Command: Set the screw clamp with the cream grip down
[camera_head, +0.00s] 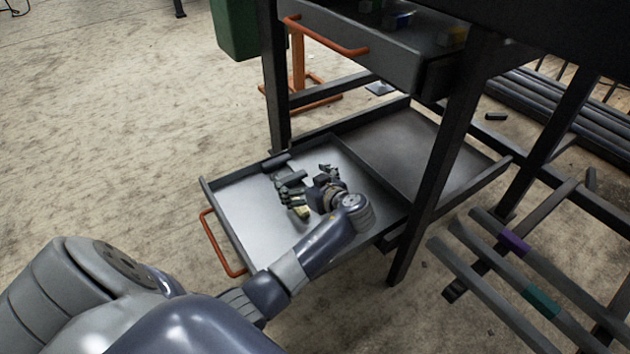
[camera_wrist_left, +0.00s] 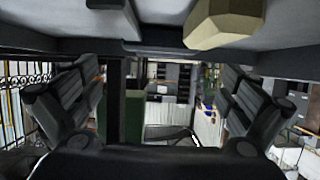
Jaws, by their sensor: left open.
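The pulled-out lower tray (camera_head: 240,222) is grey metal with a raised rim. A cream grip (camera_head: 302,212) shows in it, just beside my left gripper, on the near side; the rest of the screw clamp cannot be made out. In the left wrist view a cream block (camera_wrist_left: 225,24) lies against the grey surface at the top, off to one side of the space between the fingers. My left gripper (camera_head: 308,180) is low over the tray with its fingers apart and nothing between them. My right gripper is not in view.
A dark cylindrical piece (camera_head: 276,162) lies near the tray's far left rim. An orange handle (camera_head: 218,243) is on the tray's front. A drawer (camera_head: 390,62) with an orange handle hangs above. A dark table leg (camera_head: 432,170) stands right of my arm.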

